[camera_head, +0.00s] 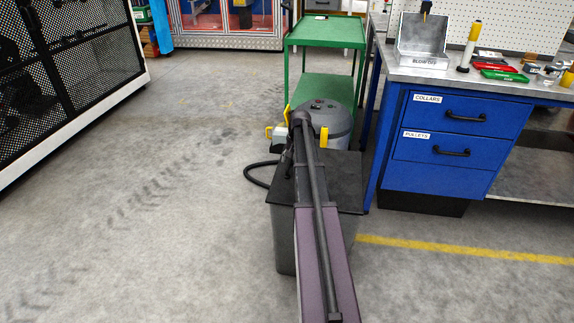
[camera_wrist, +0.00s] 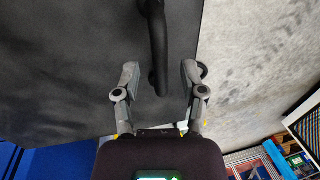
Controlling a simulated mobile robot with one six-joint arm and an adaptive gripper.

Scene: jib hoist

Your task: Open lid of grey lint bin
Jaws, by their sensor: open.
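The grey lint bin (camera_head: 284,242) stands on the floor at the middle of the head view, its dark flat lid (camera_head: 342,180) lying shut on top. My arm crosses over the bin and hides part of it. In the wrist view the dark lid (camera_wrist: 60,70) fills the left and middle. A black bar handle (camera_wrist: 157,40) runs down from the top edge over the lid. My gripper (camera_wrist: 159,72) is open, with one finger on each side of the handle's lower end and a visible gap on both sides. My fingertips cannot be made out in the head view.
A grey vacuum (camera_head: 338,122) with yellow clips and a black hose (camera_head: 258,176) stands just behind the bin. A green cart (camera_head: 328,32) is farther back. A blue drawer bench (camera_head: 450,150) stands close on the right. The floor to the left is clear.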

